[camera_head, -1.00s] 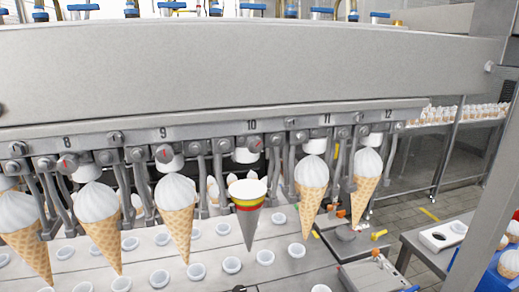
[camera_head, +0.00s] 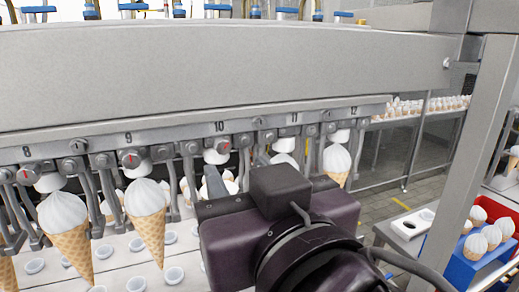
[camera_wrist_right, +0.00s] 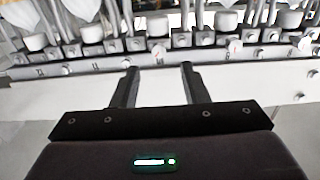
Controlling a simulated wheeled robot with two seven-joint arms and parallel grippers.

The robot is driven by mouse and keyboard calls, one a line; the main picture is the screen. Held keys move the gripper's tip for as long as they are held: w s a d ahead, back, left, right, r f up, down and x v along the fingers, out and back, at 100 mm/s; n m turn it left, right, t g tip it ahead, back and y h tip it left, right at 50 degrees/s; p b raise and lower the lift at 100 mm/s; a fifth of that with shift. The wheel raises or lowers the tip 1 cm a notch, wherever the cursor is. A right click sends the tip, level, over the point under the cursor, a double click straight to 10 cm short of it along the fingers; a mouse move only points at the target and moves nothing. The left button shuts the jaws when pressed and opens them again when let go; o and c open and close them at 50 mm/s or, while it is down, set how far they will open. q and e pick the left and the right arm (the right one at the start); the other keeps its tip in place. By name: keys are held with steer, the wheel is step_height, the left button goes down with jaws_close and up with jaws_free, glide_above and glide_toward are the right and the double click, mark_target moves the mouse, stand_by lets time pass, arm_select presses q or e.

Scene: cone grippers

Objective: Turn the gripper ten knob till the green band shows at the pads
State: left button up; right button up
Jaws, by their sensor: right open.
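The gripper ten knob (camera_head: 222,145) is a small round grey dial with a red mark, on the rail just below the number 10. My right gripper (camera_head: 229,174) is open in front of and below it, its fingers pointing toward the rail and apart from the knob as far as I can tell. In the right wrist view the knob (camera_wrist_right: 158,52) lies beyond and between the two open fingers (camera_wrist_right: 158,69). The banded cone under gripper ten is mostly hidden behind my right gripper; its bands and pads cannot be seen. My left gripper is not in view.
Ice cream cones (camera_head: 149,211) hang under the neighbouring grippers, close on the left.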

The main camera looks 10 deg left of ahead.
mark_target(224, 149)
steer(key=p+x, duration=0.1)
steer(key=x, duration=0.5)
steer(key=shift+w+a, duration=0.1)
steer(key=shift+w, duration=0.1)
steer(key=shift+c, duration=0.3)
